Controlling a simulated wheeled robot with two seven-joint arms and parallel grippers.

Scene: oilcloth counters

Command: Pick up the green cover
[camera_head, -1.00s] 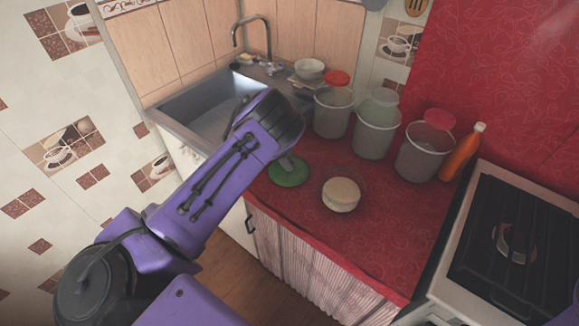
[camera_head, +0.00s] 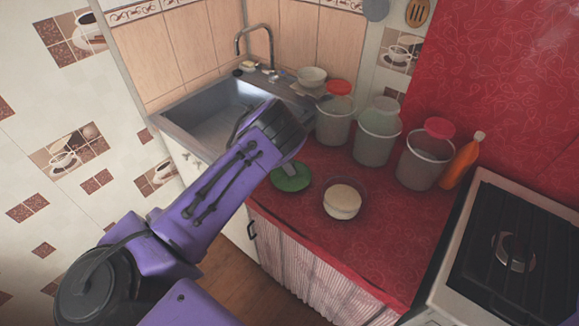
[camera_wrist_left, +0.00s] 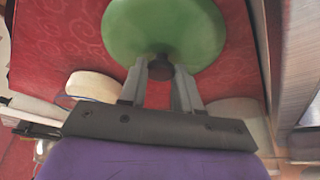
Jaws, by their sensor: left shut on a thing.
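The green cover (camera_head: 291,179) is a round disc on the red counter, left of the bowl, in the head view. It fills the top of the left wrist view (camera_wrist_left: 165,25), with a dark knob (camera_wrist_left: 160,67) at its middle. My left gripper (camera_wrist_left: 161,78) has its two fingers on either side of the knob and is shut on it. In the head view the left gripper (camera_head: 290,169) is mostly hidden behind its own wrist. I cannot tell whether the cover is clear of the counter. My right gripper is not in view.
A bowl with a pale top (camera_head: 342,202) stands right of the cover. Several buckets (camera_head: 376,145) line the back, with an orange bottle (camera_head: 460,163) beside them. The stove (camera_head: 515,245) is at the right and the sink (camera_head: 215,110) at the left. The counter's front (camera_head: 385,240) is clear.

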